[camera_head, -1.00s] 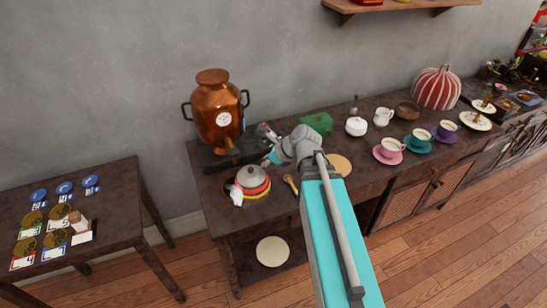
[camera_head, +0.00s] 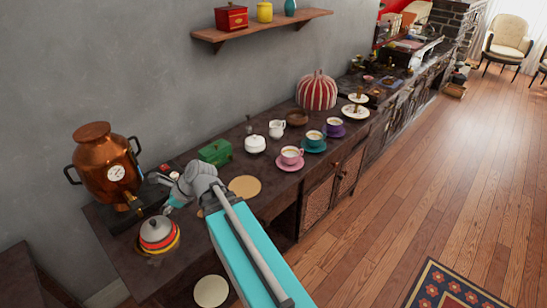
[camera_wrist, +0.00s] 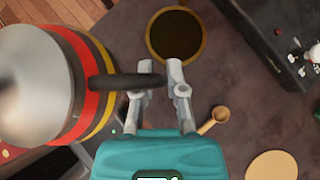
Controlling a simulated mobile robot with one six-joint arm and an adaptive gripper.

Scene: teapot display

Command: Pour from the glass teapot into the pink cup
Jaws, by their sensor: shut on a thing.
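The teapot (camera_head: 158,233) has a grey lid and red, yellow and dark bands; in the wrist view it fills the left side (camera_wrist: 88,80). My gripper (camera_head: 171,205) is shut on its black handle, which shows between the fingers in the wrist view (camera_wrist: 157,84). The pot looks upright. I cannot tell how far it is above the counter. The pink cup (camera_head: 290,155) stands upright on a pink saucer (camera_head: 283,166), to the right of my gripper and apart from it. The cup appears to hold a pale brown drink.
A copper samovar (camera_head: 105,165) stands left of my gripper. A green box (camera_head: 214,152), white sugar bowl (camera_head: 255,144), creamer (camera_head: 276,129), teal cup (camera_head: 314,136) and purple cup (camera_head: 334,124) stand along the counter. A cork disc (camera_head: 246,187) lies flat. A wooden spoon (camera_wrist: 214,120) lies near my gripper.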

